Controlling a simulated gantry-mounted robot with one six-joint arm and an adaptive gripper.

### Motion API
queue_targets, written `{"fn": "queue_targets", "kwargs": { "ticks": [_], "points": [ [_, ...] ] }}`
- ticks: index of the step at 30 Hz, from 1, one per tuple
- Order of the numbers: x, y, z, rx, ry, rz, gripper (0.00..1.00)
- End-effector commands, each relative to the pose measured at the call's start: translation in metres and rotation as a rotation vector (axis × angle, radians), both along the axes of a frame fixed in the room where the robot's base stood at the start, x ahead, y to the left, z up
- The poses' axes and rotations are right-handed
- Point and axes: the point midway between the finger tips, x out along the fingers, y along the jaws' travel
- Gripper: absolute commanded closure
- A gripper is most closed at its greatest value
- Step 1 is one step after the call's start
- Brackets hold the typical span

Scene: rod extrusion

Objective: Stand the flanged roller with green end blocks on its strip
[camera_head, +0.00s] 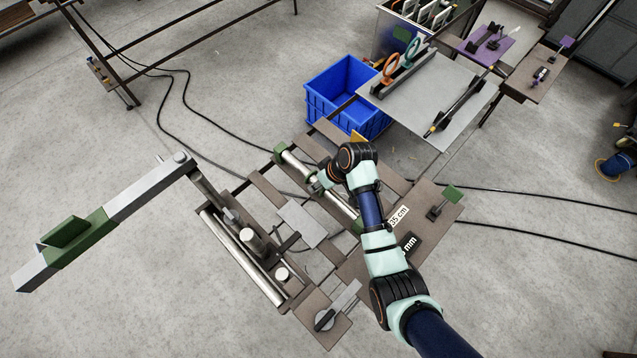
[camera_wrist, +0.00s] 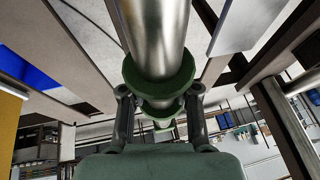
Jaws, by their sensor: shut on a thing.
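The steel flanged roller (camera_head: 298,164) runs diagonally across the middle of the frame in the head view. A green end block (camera_head: 281,149) shows at its far end, and green also shows at its near end beside my arm. In the wrist view the roller's bright steel body (camera_wrist: 158,35) and a green flange (camera_wrist: 158,88) fill the upper middle. My gripper (camera_wrist: 159,110) is shut on the roller, with one finger on each side near the flange. In the head view my gripper (camera_head: 322,182) is partly hidden by my wrist. I cannot tell which strip is the roller's own, or whether the roller touches the frame.
Brown boards (camera_head: 268,190) and a grey plate (camera_head: 303,222) lie on the frame. A blue crate (camera_head: 340,88) and a grey table (camera_head: 460,105) are behind. A "35 cm" label (camera_head: 398,217) lies right of my arm.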

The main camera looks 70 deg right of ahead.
Motion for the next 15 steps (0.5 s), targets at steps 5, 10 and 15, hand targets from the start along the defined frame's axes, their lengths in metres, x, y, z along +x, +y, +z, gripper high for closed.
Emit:
{"fn": "queue_targets", "kwargs": {
  "ticks": [5,10,15],
  "points": [
    [0.0000,0.0000,-0.0021,0.000,0.000,0.000,0.54],
    [-0.0001,0.0000,-0.0020,0.000,0.000,0.000,0.44],
    [0.0000,-0.0001,-0.0012,0.000,0.000,0.000,0.44]
  ]
}}
